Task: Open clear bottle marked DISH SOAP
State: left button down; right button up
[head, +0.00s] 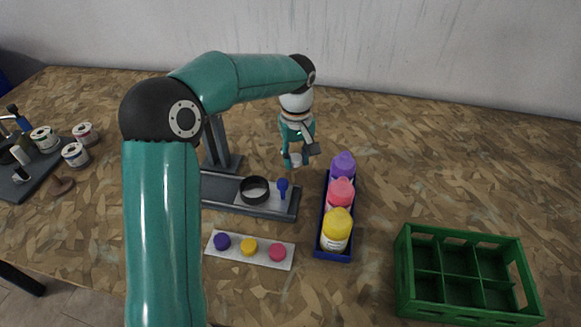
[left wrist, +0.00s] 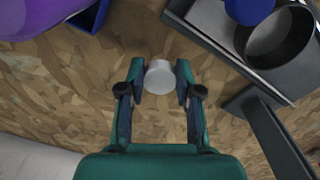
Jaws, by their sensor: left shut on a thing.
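My left gripper (head: 297,160) hangs above the table, behind and left of the blue tray. It is shut on a small white cylinder (left wrist: 159,77), which looks like a cap. In the left wrist view, the gripper (left wrist: 159,85) has a finger on each side of it, with bare table around. I see no clear bottle, and no DISH SOAP lettering is readable. Purple (head: 343,167), pink (head: 340,193) and yellow (head: 336,231) bottles stand in the blue tray (head: 333,254). The yellow one has a white label, too small to read. My right gripper is out of view.
A dark stand (head: 270,210) carries an empty black ring (head: 254,190) and a blue peg (head: 283,187). A white strip (head: 230,252) holds purple, yellow and pink caps. A green crate (head: 420,302) is at right. Several cans (head: 44,138) are at left. The back right is clear.

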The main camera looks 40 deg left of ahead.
aim_at(295, 176)
pick_arm(q)
jog(key=shift+s+a+f, duration=0.1)
jog(key=shift+s+f, duration=0.05)
jog(key=shift+f, duration=1.85)
jog(key=shift+f+b, duration=0.15)
jog(key=shift+b, duration=0.15)
jog(key=c, duration=0.8)
grip_release()
